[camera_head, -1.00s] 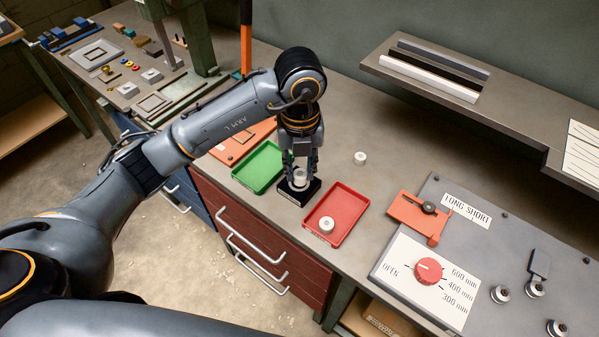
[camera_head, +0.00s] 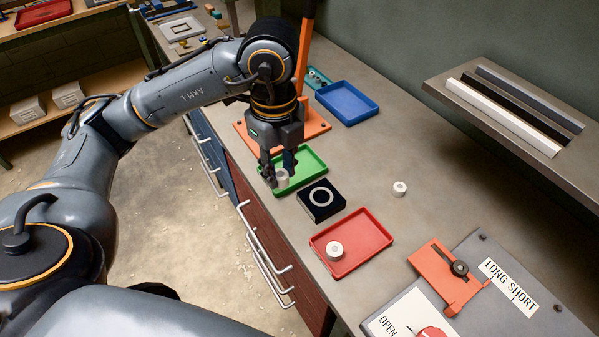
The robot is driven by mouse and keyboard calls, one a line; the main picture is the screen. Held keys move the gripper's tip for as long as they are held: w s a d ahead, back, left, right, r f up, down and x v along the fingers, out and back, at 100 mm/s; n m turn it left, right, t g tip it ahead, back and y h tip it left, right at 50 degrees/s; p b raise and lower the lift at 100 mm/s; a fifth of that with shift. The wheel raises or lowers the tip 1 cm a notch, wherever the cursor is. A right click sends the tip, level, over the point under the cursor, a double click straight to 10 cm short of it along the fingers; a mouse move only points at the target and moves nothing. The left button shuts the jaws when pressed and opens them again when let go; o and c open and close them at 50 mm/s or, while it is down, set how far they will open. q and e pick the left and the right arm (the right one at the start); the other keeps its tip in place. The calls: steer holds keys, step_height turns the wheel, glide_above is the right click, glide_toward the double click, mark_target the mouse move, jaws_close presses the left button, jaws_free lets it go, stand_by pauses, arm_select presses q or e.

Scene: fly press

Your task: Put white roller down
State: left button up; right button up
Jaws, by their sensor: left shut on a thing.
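My left gripper (camera_head: 279,170) is shut on a white roller (camera_head: 282,179). It holds the roller over the near-left part of the green tray (camera_head: 310,162); I cannot tell whether the roller touches the tray floor. A second white roller (camera_head: 335,250) stands in the red tray (camera_head: 372,237). A third white roller (camera_head: 400,188) stands on the bare bench top. A black block (camera_head: 331,207) with a pale ring on top sits between the green and red trays, with nothing on it. My right gripper is not in view.
A blue tray (camera_head: 347,103) lies empty beyond the orange base plate (camera_head: 315,122). A grey panel with an orange slider plate (camera_head: 446,277) is at the lower right. A shelf with bars (camera_head: 510,118) overhangs the right. Bench between the blue tray and loose roller is clear.

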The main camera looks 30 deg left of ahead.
arm_select(q)
steer(key=shift+w+a+f, duration=0.15)
steer(key=shift+w+a, duration=0.2)
steer(key=shift+a, duration=0.05)
steer(key=w+a+f, duration=0.1)
steer(key=w+f, duration=0.2)
steer(key=w, duration=0.1)
steer(key=w+a+f+p, duration=0.1)
steer(key=w+f, duration=0.2)
steer(key=w+a+f, duration=0.2)
steer(key=w+f, duration=0.1)
steer(key=w, duration=0.1)
steer(key=shift+w+p, duration=0.3)
steer(key=shift+p, duration=0.05)
steer(key=f, duration=0.1)
steer(key=f+p, duration=0.1)
steer(key=shift+w+f+p, duration=0.25)
steer(key=shift+f+p, duration=0.05)
steer(key=shift+f, duration=0.65)
steer(key=o, duration=0.9)
steer(key=shift+o, duration=0.2)
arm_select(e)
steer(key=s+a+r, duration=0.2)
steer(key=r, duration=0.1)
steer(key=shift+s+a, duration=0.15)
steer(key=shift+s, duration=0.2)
